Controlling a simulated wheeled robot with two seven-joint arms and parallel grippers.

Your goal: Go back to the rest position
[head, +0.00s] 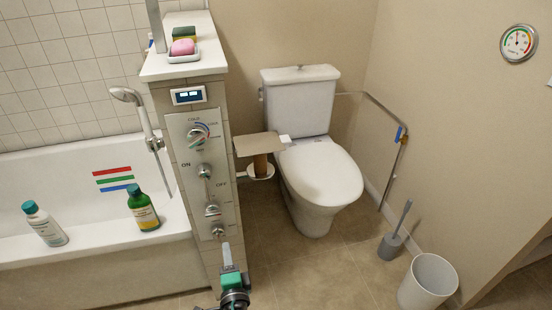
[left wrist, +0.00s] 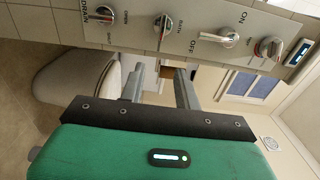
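My left gripper (head: 227,255) reaches up from the bottom of the head view, in front of the lower end of the control panel (head: 189,176). Its fingers overlap the area just under the lowest knob (head: 217,232) there. In the left wrist view the gripper (left wrist: 160,74) shows two grey fingers spread apart with nothing between them. The panel's knobs, among them the one marked BATH (left wrist: 163,27), lie beyond the fingertips. I cannot tell the exact gap to the panel. My right gripper is in neither view.
A bathtub (head: 90,234) with two bottles on its rim is at left. The toilet (head: 318,172), a paper holder (head: 260,145), a grey brush (head: 391,245) and a white bin (head: 428,282) are at right. Tiled floor (head: 310,270) lies open between.

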